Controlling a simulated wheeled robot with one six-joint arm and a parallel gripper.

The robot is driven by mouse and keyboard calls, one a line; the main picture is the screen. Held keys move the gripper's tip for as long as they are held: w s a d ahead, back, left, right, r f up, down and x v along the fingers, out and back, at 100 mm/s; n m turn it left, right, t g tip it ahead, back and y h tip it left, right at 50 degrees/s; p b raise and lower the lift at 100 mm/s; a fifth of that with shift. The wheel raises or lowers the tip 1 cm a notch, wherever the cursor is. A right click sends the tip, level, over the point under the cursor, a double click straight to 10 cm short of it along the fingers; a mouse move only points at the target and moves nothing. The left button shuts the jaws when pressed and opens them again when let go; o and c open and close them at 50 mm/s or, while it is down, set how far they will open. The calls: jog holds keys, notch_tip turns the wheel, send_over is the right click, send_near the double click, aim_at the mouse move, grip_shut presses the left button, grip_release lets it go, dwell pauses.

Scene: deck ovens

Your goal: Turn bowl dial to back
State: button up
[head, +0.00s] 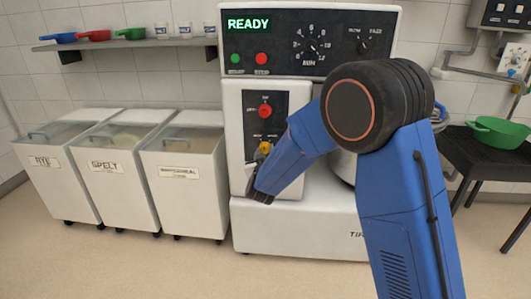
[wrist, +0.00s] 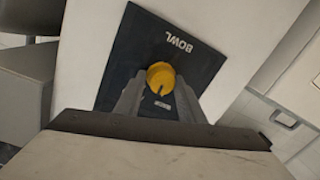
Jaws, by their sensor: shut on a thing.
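The bowl dial is a yellow round knob (wrist: 160,79) on a black plate (wrist: 205,50) marked BOWL, seen upside down in the wrist view. A dark pointer line shows on the knob's lower half, beside a small label whose text I cannot read. My gripper (wrist: 158,92) is shut on the knob, one finger on each side of it. In the head view the yellow knob (head: 265,147) shows low on the mixer's front panel, just above my blue wrist, which hides part of the plate. My fingers are mostly hidden there.
The mixer (head: 290,225) has a red knob (head: 265,111) above the yellow one and a READY display (head: 249,24) on its top panel. Wheeled bins (head: 185,190) stand to the left. A green bowl (head: 497,132) sits on a dark stand at right.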

jog(key=n, duration=0.4)
jog(key=shift+s+a+n, duration=0.1)
jog(key=shift+a+n, duration=0.25)
jog(key=shift+n, duration=0.05)
jog(key=shift+f+n, duration=0.1)
jog(key=shift+n, duration=0.2)
jog(key=o, duration=1)
jog(key=shift+a, duration=0.15)
jog(key=shift+c, duration=0.2)
jog(key=shift+h, duration=0.3)
jog(key=shift+s, duration=0.25)
jog(key=s+r, duration=0.1)
jog(key=s, duration=1.6)
jog(key=shift+d, duration=0.2)
jog(key=shift+r, duration=0.1)
